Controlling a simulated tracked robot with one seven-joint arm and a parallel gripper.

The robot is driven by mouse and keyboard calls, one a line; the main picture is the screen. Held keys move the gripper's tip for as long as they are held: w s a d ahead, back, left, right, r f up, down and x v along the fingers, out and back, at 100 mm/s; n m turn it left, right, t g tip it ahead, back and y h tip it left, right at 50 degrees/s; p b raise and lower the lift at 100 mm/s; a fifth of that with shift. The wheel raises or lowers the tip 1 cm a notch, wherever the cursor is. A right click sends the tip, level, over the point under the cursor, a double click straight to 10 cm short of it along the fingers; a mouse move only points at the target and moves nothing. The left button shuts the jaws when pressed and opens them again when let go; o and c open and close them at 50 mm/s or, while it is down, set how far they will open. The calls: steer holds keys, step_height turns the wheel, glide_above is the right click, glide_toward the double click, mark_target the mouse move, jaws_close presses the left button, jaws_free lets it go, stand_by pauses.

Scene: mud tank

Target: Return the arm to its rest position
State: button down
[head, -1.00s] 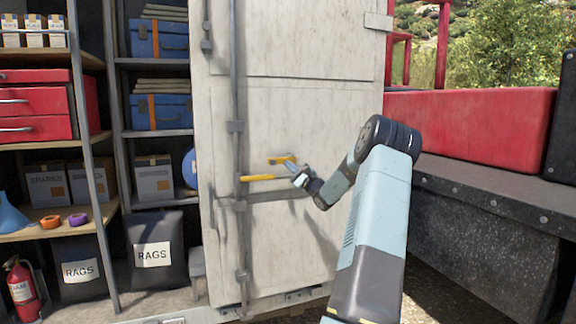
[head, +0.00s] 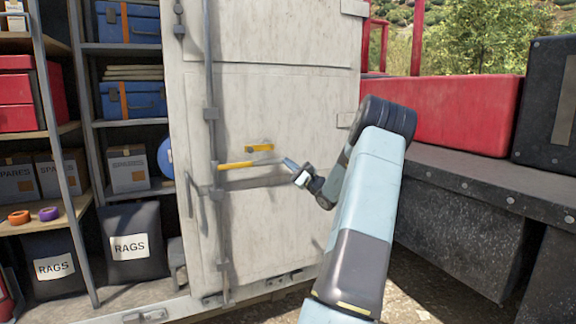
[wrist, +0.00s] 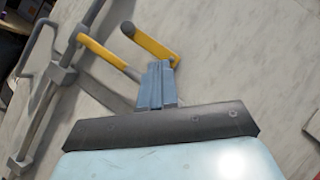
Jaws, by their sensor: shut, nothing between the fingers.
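My gripper (head: 292,166) is shut and empty, in front of the pale container door (head: 285,110). In the head view its fingertips point left toward the yellow door handle (head: 238,164), with a small gap between them in the picture. In the wrist view the shut fingers (wrist: 158,82) overlap the lower ends of the yellow handle parts (wrist: 108,56); I cannot tell the depth between them. My arm is bent, reaching up from the bottom of the head view and then forward to the door.
Left of the door, open shelves hold blue cases (head: 131,101), cardboard boxes (head: 127,172) and black rag bags (head: 132,245). A vertical locking bar (head: 213,140) runs along the door. A dark ledge (head: 480,190) and red panel (head: 465,115) stand at the right.

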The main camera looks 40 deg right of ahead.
stand_by(0.3)
steer(key=w+a+r+n+g+y, duration=0.25)
steer(key=a+n+g+y, duration=0.2)
steer(key=a, duration=0.75)
steer(key=s+a+n+g+y, duration=0.1)
steer(key=s+a+n+g, duration=0.25)
steer(key=a, duration=0.65)
steer(key=s+a+n+g+y, duration=0.1)
steer(key=s+a+n+g, duration=0.2)
steer(key=a, duration=0.6)
steer(key=s+a+n+g, duration=0.1)
steer(key=a+n+g, duration=0.25)
steer(key=a, duration=0.65)
steer(key=s+a+n+g+h, duration=0.4)
steer(key=s+a, duration=0.5)
steer(key=s, duration=0.5)
steer(key=s+d+n+t+h, duration=0.1)
steer(key=s+n+h, duration=0.4)
steer(key=s, duration=1.2)
steer(key=shift+s+d+n+h, duration=0.35)
steer(key=shift+h, duration=0.4)
steer(key=shift+f+t, duration=0.1)
steer(key=shift+t, duration=0.15)
